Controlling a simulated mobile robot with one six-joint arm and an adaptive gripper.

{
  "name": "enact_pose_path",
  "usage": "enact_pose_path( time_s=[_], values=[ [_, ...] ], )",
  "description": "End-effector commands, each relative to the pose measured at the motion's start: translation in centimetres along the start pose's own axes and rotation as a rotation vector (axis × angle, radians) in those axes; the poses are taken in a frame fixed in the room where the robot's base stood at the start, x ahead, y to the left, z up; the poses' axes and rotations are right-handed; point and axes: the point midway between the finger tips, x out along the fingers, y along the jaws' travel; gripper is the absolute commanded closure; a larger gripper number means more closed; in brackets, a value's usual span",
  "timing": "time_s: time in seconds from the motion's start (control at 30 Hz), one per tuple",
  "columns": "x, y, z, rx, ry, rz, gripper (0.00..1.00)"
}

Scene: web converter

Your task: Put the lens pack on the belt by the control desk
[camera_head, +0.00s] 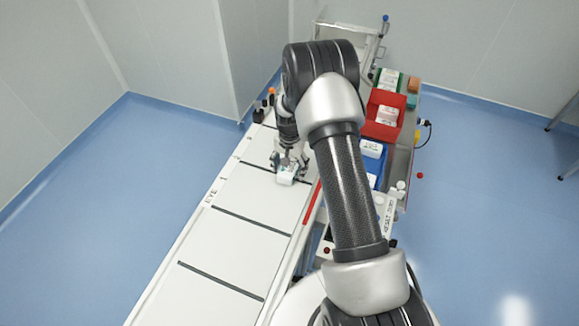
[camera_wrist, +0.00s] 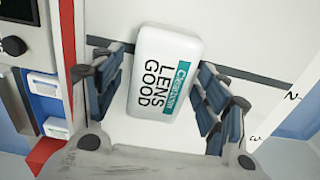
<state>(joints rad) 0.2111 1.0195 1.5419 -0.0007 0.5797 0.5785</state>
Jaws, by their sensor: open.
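The lens pack (camera_head: 287,178) is a small white box on the white belt (camera_head: 248,235), left of my arm. In the wrist view the lens pack (camera_wrist: 164,70) shows a teal stripe and the words "LENS GOOD". It appears to lie flat on the belt, close to a dark cross line. My gripper (camera_head: 288,160) is directly over it. In the wrist view my gripper (camera_wrist: 162,80) is open, with one finger on each side of the pack. A small gap shows at the left finger; the right finger is very close, and contact there is unclear.
Right of the belt stand a red bin (camera_head: 385,118) and a blue bin (camera_head: 372,155) with white packs, partly behind my arm. Small dark and orange-topped bottles (camera_head: 262,108) stand at the belt's far end. The near belt sections are clear.

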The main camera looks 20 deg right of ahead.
Motion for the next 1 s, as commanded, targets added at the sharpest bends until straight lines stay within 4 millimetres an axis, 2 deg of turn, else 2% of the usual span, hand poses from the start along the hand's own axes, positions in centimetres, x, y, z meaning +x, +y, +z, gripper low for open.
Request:
enact_pose_path(
  time_s=[0.17, 0.5, 0.83, 0.93, 1.0],
  values=[
    [-2.3, -0.1, -0.1, 0.000, 0.003, -0.002, 0.32],
    [-9.5, -0.1, -0.1, 0.000, 0.003, -0.002, 0.32],
    [-13.3, -0.1, 0.2, -0.012, 0.008, -0.005, 0.32],
    [-16.0, -0.2, 1.0, -0.046, 0.025, -0.016, 0.32],
    [-18.8, -0.1, 2.0, -0.084, 0.043, -0.027, 0.32]
  ],
)
